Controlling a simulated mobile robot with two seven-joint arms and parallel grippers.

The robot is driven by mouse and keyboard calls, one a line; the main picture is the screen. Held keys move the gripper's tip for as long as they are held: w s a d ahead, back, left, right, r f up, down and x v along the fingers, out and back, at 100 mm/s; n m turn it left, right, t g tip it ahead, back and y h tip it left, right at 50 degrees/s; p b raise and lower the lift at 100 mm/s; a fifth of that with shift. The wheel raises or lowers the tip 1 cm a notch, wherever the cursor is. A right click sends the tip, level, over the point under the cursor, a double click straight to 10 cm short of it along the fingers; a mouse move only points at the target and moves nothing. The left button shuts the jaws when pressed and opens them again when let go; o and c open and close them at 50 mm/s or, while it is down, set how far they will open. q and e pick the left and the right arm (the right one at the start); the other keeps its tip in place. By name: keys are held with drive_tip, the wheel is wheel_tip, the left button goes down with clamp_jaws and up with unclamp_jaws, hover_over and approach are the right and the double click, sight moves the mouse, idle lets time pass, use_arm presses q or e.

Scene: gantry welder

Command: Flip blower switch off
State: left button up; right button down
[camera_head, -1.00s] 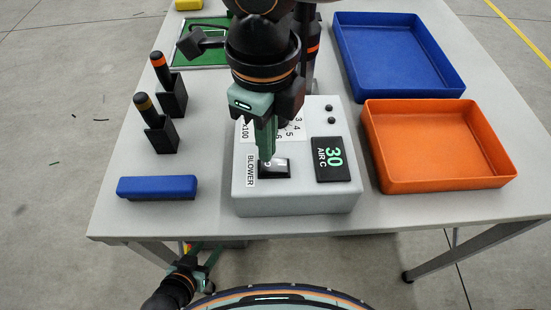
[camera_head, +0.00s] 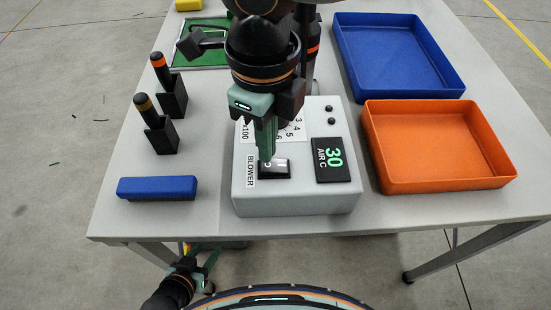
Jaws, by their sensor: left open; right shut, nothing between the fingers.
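The blower switch (camera_head: 274,172) is a small black rocker on the front left of a light grey control box (camera_head: 300,202), beside the white BLOWER label (camera_head: 250,171). My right gripper (camera_head: 266,158) is shut and empty and points down at the switch from behind. Its fingertips are at the far left part of the rocker and hide some of its face. They seem to touch it. My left gripper (camera_head: 206,262) is open and empty, low in front of the table edge, away from the box.
The box also carries a dark display (camera_head: 331,159) reading 30 AIR C, and a dial partly hidden by my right gripper. A blue bar (camera_head: 157,188) and two black holders (camera_head: 162,138) (camera_head: 173,97) stand left. Orange (camera_head: 445,185) and blue trays (camera_head: 398,88) stand right.

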idle(0.5)
drive_tip(key=shift+f+b, duration=1.3)
idle(0.4)
drive_tip(key=shift+r+p, duration=2.1)
drive_tip(key=shift+r, duration=1.5)
